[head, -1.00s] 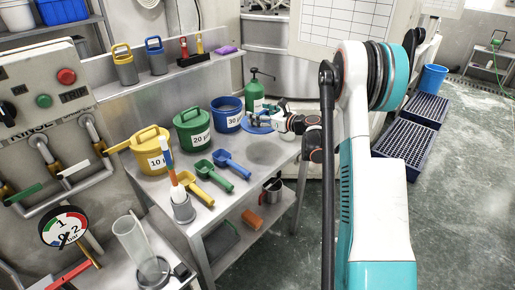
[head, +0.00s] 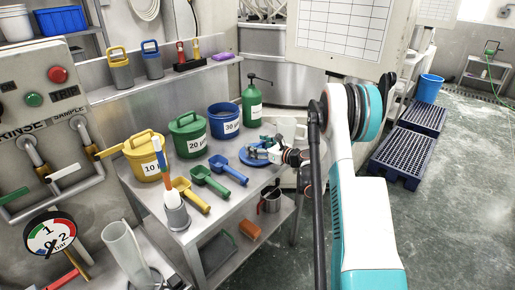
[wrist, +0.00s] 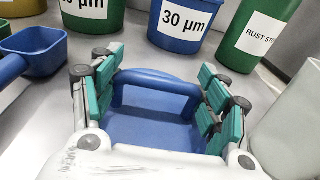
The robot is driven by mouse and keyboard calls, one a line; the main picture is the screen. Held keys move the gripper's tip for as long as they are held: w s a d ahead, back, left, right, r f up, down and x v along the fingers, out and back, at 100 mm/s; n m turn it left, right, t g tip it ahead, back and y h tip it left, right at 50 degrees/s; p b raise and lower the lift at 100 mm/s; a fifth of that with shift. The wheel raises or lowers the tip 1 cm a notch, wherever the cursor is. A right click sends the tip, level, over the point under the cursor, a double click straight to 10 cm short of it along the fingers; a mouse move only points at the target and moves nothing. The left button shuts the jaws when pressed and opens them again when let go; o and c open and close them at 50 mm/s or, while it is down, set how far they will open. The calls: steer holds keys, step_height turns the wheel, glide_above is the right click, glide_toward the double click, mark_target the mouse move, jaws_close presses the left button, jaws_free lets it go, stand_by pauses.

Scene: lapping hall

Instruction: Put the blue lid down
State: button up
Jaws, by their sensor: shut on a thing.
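The blue lid (head: 251,161) is a round disc with a raised loop handle. In the head view it is level, low over the bench's right part, in front of the open blue 30 µm tub (head: 224,127). My gripper (head: 262,150) is shut on its handle, partly hiding the lid. In the wrist view the teal-padded fingers (wrist: 160,92) stand at both ends of the handle, with the lid (wrist: 150,133) below. I cannot tell whether its underside touches the bench. The blue tub also shows beyond it in the wrist view (wrist: 178,40).
The steel bench (head: 215,215) also holds a lidded green tub (head: 189,142), a lidded yellow tub (head: 146,161), a green bottle (head: 252,108) and yellow, green and blue scoops. The blue scoop (head: 229,169) lies left of the lid. A pale container (wrist: 290,125) stands close on the right.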

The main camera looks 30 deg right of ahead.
steer(key=o, duration=1.1)
steer(key=shift+c, duration=0.2)
steer(key=shift+s+r, duration=0.15)
steer(key=p+v, duration=0.4)
steer(key=v, duration=0.7)
steer(key=shift+s+d, duration=0.1)
steer(key=shift+s, duration=0.25)
